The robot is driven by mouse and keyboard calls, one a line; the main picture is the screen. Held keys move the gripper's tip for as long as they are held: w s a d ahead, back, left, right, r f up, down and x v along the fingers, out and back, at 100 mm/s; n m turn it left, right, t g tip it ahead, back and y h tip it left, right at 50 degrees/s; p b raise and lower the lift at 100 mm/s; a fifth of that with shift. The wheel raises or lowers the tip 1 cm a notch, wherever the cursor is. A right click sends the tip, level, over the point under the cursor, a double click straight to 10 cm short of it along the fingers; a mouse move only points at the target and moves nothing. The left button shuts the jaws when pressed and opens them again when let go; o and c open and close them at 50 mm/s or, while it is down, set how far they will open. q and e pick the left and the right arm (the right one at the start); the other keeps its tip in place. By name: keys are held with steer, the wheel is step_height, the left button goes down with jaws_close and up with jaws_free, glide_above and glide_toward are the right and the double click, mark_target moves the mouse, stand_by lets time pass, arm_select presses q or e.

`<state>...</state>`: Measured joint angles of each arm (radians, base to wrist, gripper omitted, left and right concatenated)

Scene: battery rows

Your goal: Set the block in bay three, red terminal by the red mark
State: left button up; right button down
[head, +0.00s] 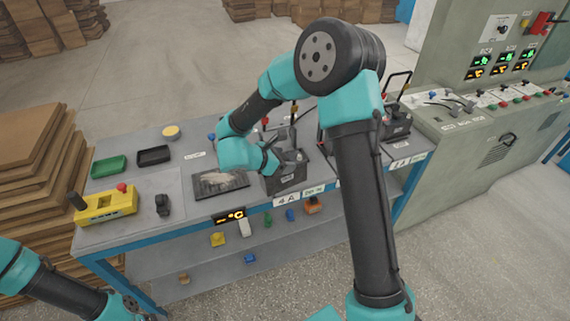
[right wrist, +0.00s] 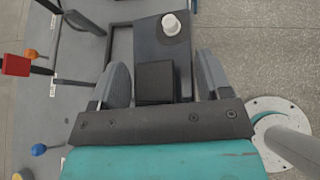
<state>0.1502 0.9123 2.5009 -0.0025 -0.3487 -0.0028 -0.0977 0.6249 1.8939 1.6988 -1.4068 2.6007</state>
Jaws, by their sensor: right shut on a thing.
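A dark grey battery block (head: 287,179) stands at the front edge of the bench, behind a label reading 4A. My right gripper (head: 284,157) is at its top and shut on it. In the right wrist view the block (right wrist: 180,55) lies between the two fingers (right wrist: 160,85), with a pale grey-white terminal (right wrist: 170,25) on its far end. A red terminal on it cannot be made out. A red-topped post (right wrist: 15,65) stands to the left in that view. My left arm shows at the lower left; its gripper is out of the picture.
A dark scuffed plate (head: 220,183) lies just left of the block. Another dark block (head: 397,127) stands to the right, partly behind my right arm. Green (head: 108,167) and black (head: 154,156) trays and a yellow box (head: 106,206) sit at the left.

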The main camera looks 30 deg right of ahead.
steer(key=shift+s+d+f+m+g, duration=0.2)
steer(key=shift+s+m+g, duration=0.25)
steer(key=shift+m+g, duration=0.2)
steer(key=shift+w, duration=0.1)
steer(key=w+d+f, duration=0.1)
steer(key=w+d, duration=0.6)
steer(key=w, duration=0.5)
steer(key=shift+w+d+f, duration=0.2)
steer(key=shift+w+d, duration=0.2)
steer(key=shift+w, duration=0.1)
steer(key=shift+w+d+f, duration=0.15)
steer(key=shift+f, duration=0.75)
steer(key=shift+w+d+f, duration=0.1)
steer(key=shift+f, duration=0.8)
